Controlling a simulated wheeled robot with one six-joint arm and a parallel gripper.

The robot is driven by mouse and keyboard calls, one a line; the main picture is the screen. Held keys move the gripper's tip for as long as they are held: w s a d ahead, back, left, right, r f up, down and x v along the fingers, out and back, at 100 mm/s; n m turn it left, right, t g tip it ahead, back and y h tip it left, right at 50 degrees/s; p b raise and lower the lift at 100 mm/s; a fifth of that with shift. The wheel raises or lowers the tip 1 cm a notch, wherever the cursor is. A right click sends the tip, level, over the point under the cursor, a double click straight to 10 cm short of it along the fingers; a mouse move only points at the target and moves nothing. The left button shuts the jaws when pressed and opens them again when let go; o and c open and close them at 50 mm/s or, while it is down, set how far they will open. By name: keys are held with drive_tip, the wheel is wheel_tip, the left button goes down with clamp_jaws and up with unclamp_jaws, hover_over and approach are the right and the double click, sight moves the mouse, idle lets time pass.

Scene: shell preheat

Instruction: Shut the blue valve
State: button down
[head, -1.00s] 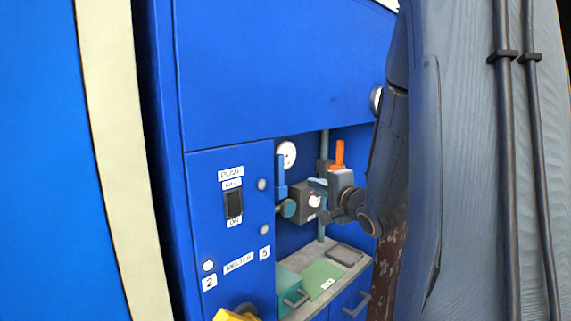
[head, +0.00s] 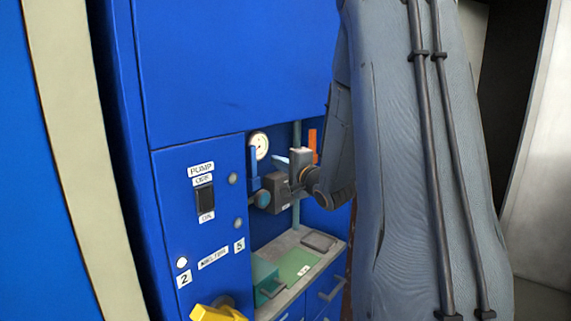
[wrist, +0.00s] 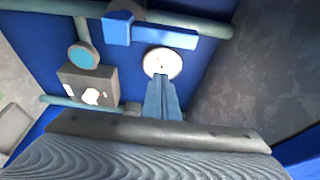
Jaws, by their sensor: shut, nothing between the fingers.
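The blue valve has an upright blue lever (head: 253,165) on the left of the recess in the head view. A round teal end (head: 262,198) and a dark grey box sit at its lower end. In the wrist view the blue lever (wrist: 118,29) shows as a bar near the top, beyond my fingers. My gripper (head: 279,161) is just right of the lever in the head view, near its height; I cannot tell whether they touch. In the wrist view my gripper (wrist: 162,82) is shut and empty, its tips in front of the white gauge.
A white gauge (head: 259,145) is behind the lever. An orange handle (head: 312,139) stands right of my gripper, on the pipework. A switch panel (head: 204,196) is at left, with a yellow part (head: 217,312) below. A grey counter (head: 280,246) lies under the recess.

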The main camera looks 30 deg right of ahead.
sight(252, 168)
drive_tip(key=a, duration=0.1)
drive_tip(key=w+a+p, duration=0.2)
drive_tip(key=shift+a, duration=0.4)
